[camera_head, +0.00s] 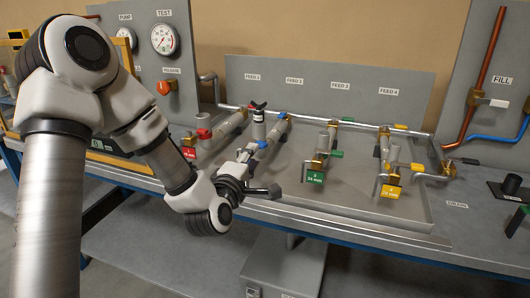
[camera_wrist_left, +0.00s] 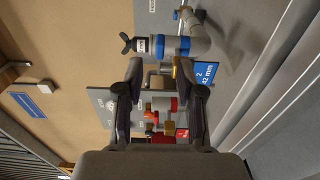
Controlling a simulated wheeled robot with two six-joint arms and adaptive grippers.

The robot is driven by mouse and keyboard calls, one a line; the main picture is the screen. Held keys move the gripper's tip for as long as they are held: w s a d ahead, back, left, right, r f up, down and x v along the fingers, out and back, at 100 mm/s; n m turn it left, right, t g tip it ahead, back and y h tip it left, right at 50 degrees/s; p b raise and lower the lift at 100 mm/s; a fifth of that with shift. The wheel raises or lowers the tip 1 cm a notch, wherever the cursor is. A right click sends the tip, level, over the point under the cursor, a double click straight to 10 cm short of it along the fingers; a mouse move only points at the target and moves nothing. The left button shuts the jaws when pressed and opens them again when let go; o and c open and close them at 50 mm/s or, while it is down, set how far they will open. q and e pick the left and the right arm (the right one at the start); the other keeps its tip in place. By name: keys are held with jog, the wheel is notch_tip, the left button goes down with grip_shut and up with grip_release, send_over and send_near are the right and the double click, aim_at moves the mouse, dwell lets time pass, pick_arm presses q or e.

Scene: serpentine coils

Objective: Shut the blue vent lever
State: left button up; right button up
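A small blue part (camera_head: 262,145) shows at the front of the second feed line in the head view. It is partly hidden by my gripper, so I cannot tell for sure that it is the blue vent lever or how it is turned. My left gripper (camera_head: 258,176) is at the front end of this line. In the left wrist view its two fingers (camera_wrist_left: 160,82) are spread apart, with a brass fitting (camera_wrist_left: 177,68) seen between them. A blue tag marked 2 (camera_wrist_left: 203,74) lies beside the right finger. My right gripper is not in view.
A black winged knob (camera_head: 258,105) stands upright behind my gripper. Green (camera_head: 316,177) and yellow (camera_head: 391,191) tagged valves stand to the right, red-marked ones to the left. The tray's front floor (camera_head: 345,205) is clear. Gauges and a panel stand at the back left.

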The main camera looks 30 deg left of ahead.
aim_at(262, 142)
pick_arm(q)
jog(key=p+x, duration=0.1)
jog(key=x, duration=0.6)
jog(key=shift+w+a, duration=0.1)
jog(key=shift+w, duration=0.2)
grip_shut()
